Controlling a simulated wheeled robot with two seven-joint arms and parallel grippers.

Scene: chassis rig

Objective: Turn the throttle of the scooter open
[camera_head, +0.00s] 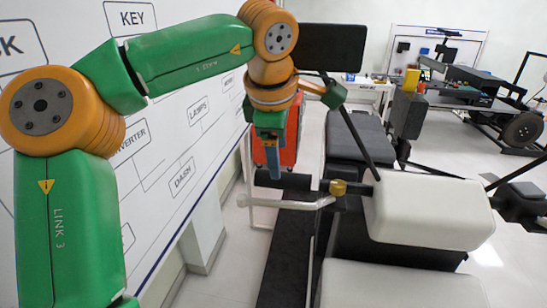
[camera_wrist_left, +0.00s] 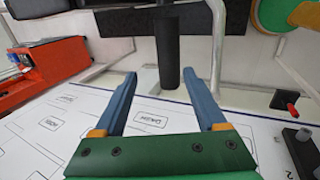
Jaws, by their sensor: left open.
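The scooter's throttle grip (camera_head: 293,182) is a black cylinder at the left end of the handlebar, beside a brass-coloured collar (camera_head: 339,187). A pale lever (camera_head: 285,203) runs just below it. My left gripper (camera_head: 272,172) points down at the outer end of the grip in the head view. In the left wrist view the left gripper (camera_wrist_left: 160,74) is open, and the black grip (camera_wrist_left: 168,50) shows between its two blue fingers with a gap on each side. I cannot tell how deep the grip sits between them. My right gripper is not in view.
The scooter's white body (camera_head: 430,210) stands right of the grip. A black mirror (camera_head: 333,47) on a dark stem rises behind. A white labelled board (camera_head: 180,120) stands close on the left. A red cabinet (camera_head: 293,140) is behind the gripper. White floor shows at the right.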

